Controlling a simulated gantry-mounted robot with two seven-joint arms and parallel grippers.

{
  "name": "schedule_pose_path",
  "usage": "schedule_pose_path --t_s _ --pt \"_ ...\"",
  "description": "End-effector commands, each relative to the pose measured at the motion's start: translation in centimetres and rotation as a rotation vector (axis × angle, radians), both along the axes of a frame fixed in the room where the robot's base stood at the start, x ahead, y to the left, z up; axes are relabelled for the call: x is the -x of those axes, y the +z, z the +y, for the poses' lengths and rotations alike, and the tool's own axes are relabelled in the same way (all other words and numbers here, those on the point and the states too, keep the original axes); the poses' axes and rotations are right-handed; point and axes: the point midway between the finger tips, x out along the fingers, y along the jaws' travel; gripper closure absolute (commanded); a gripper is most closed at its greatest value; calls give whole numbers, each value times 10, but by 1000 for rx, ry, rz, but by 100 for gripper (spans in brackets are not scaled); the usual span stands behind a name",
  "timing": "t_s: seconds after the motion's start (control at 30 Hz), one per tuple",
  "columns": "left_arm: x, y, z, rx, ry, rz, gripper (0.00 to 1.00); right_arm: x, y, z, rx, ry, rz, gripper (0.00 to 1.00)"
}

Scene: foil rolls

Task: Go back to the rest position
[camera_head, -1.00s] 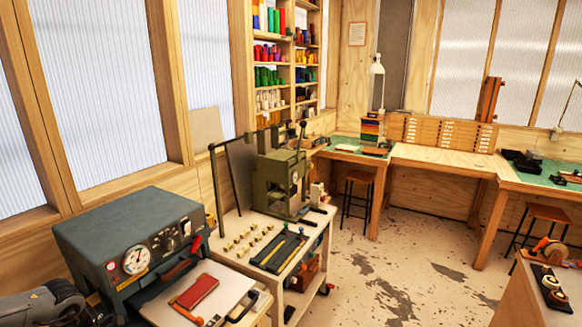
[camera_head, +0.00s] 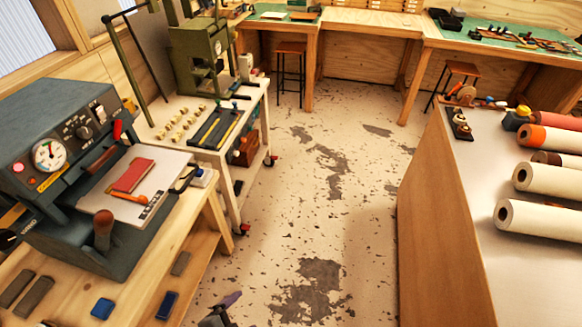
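A small dark part with a purple-grey tip (camera_head: 228,303) shows at the bottom edge, left of centre, over the floor. It appears to be the end of my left gripper, mostly cut off by the frame, so its opening cannot be told. My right gripper is not in view. Several foil rolls lie side by side on the counter (camera_head: 472,180) at the right: white rolls (camera_head: 545,217), an orange-ended roll (camera_head: 552,139) and a red roll (camera_head: 560,121). No gripper is near them.
A grey press machine (camera_head: 60,125) stands on a wooden bench (camera_head: 70,295) at the left. A white cart (camera_head: 235,150) with tools stands behind it. Stools (camera_head: 291,48) stand by the rear benches. The floor (camera_head: 335,220) between bench and counter is clear.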

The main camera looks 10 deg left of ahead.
Motion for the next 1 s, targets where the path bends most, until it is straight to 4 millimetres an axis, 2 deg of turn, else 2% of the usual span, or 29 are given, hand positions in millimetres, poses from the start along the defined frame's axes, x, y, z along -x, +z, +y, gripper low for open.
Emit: schedule_pose_path --t_s 0.03,0.1,0.2,0.33,0.47,0.53,0.77,1.0 --pt "2 11 2 59 110 63 11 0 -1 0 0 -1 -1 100" --pt "10 19 9 122 247 166 11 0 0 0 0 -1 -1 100" --pt "27 24 23 177 409 303 11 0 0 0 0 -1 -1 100" --pt "55 22 38 222 600 475 11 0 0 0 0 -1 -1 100" --pt "89 8 48 245 802 666 11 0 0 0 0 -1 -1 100" --pt "88 35 48 265 824 662 11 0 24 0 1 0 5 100" --pt "87 95 48 262 818 662 11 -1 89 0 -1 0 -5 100" --pt "87 179 48 261 816 661 11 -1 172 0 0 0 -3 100"
